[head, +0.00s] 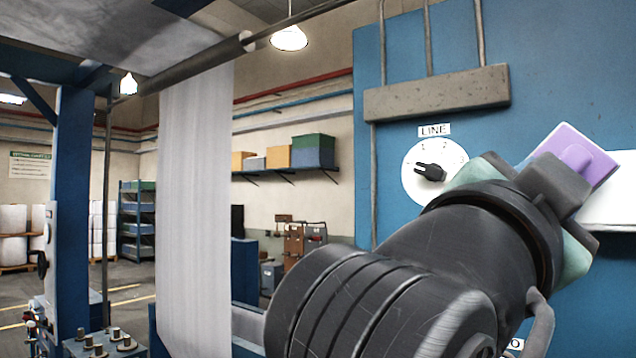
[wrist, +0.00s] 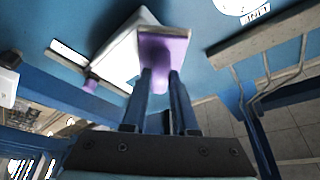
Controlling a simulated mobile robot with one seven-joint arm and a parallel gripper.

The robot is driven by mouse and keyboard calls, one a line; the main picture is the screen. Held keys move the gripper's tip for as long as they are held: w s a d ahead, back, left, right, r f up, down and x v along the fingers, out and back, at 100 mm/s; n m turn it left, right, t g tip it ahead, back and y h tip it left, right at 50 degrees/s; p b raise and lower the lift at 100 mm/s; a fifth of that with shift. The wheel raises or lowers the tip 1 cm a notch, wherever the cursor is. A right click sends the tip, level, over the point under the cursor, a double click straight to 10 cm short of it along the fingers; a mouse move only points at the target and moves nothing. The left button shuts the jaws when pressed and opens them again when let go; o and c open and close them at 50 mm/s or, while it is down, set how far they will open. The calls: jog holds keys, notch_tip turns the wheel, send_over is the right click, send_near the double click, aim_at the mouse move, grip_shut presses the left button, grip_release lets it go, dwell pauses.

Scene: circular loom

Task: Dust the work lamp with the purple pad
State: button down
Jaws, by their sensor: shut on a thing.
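My gripper (wrist: 160,76) is shut on the purple pad (wrist: 165,45), which sits between its two blue fingers in the wrist view. In the head view the pad (head: 592,150) sticks out past my gripper (head: 562,180), tilted, in front of the blue panel. A white body that looks like the work lamp (wrist: 118,50) is just beside and behind the pad in the wrist view. It shows in the head view (head: 612,195) at the right edge, partly hidden by my gripper. I cannot tell whether pad and lamp touch.
The blue panel (head: 560,60) bears a round LINE dial (head: 418,192) with a black knob, close left of my gripper, and a grey conduit box (head: 437,93) above. A white fabric sheet (head: 195,210) hangs at the left.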

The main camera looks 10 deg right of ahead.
aim_at(606, 175)
jog(key=shift+w+d, duration=0.65)
jog(key=shift+d, duration=0.15)
dwell(0.6)
jog(key=shift+s+d, duration=0.6)
jog(key=shift+s, duration=0.2)
jog(key=shift+s+d, duration=0.6)
jog(key=shift+s, duration=0.15)
jog(key=shift+d, duration=0.1)
jog(key=shift+w, duration=0.1)
jog(key=shift+w+a, duration=1.3)
jog(key=shift+w, duration=0.25)
